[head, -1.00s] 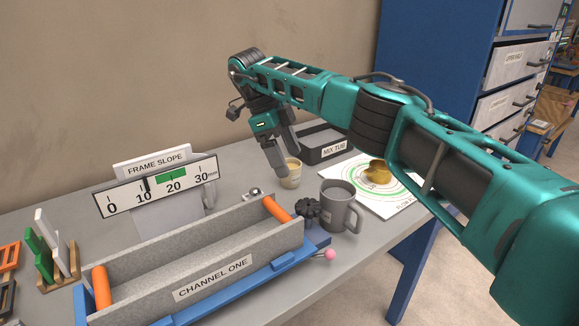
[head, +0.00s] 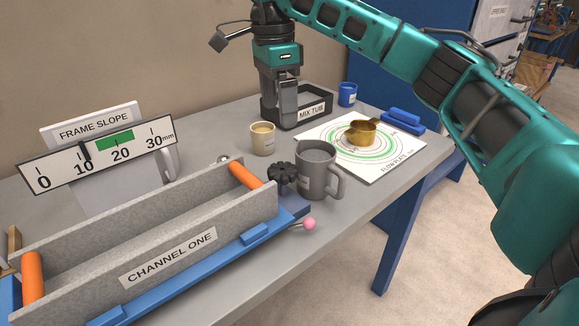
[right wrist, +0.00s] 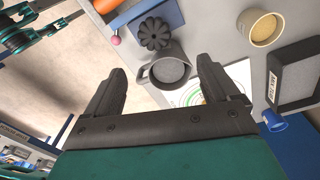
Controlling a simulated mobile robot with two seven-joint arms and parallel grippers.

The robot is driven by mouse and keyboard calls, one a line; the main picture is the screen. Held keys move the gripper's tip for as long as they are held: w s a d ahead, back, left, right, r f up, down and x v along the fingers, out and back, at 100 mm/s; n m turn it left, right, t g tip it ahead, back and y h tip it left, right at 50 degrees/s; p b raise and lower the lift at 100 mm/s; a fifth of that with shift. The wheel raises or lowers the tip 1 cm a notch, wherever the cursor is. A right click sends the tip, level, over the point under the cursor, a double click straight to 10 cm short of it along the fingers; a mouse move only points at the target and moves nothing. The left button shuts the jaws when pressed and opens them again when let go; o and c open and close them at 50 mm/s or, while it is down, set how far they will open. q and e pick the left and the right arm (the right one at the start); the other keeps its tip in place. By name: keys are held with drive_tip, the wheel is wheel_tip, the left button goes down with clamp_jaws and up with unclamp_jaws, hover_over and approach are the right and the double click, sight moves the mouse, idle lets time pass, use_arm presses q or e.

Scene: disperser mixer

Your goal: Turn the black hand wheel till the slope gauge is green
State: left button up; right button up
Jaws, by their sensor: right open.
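The black hand wheel (head: 283,174) is a knobbed disc at the right end of the channel one trough (head: 150,250). It also shows near the top of the right wrist view (right wrist: 155,33). The slope gauge (head: 55,177) is a white scale; its black pointer (head: 85,150) stands near 10, left of the green band (head: 115,140). My right gripper (head: 285,122) points down by the mix tub, behind and apart from the wheel. In the right wrist view its fingers (right wrist: 163,85) are spread and empty. My left gripper is out of view.
A grey mug (head: 317,171) stands close beside the wheel on its right. A beige cup (head: 263,139) stands behind it. A pink ball knob (head: 309,224) juts out in front. The mix tub (head: 326,106), flow plate (head: 400,165) with a brass cup (head: 361,132), and blue cup (head: 347,94) are farther right.

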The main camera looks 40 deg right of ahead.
sight(287, 168)
use_arm(q)
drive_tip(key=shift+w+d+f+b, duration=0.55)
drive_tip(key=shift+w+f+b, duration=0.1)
drive_tip(key=shift+b, duration=0.3)
use_arm(e)
drive_tip(key=shift+n+t, duration=0.3)
drive_tip(key=shift+n, duration=0.4)
drive_tip(key=f, duration=0.4)
drive_tip(key=s+f, duration=0.1)
drive_tip(key=f, duration=0.7)
drive_tip(key=shift+s+d+f, duration=0.25)
drive_tip(key=shift+s+d, duration=0.05)
drive_tip(key=shift+s, duration=0.05)
drive_tip(key=shift+c, duration=0.3)
drive_tip(key=c, duration=1)
drive_tip(key=m+p, duration=0.1)
drive_tip(key=m, duration=0.1)
drive_tip(key=shift+s+r+m, duration=0.1)
drive_tip(key=shift+m, duration=0.2)
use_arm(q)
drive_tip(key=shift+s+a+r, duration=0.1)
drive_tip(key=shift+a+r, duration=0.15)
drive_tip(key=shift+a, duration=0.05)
use_arm(e)
drive_tip(key=shift+m, duration=1)
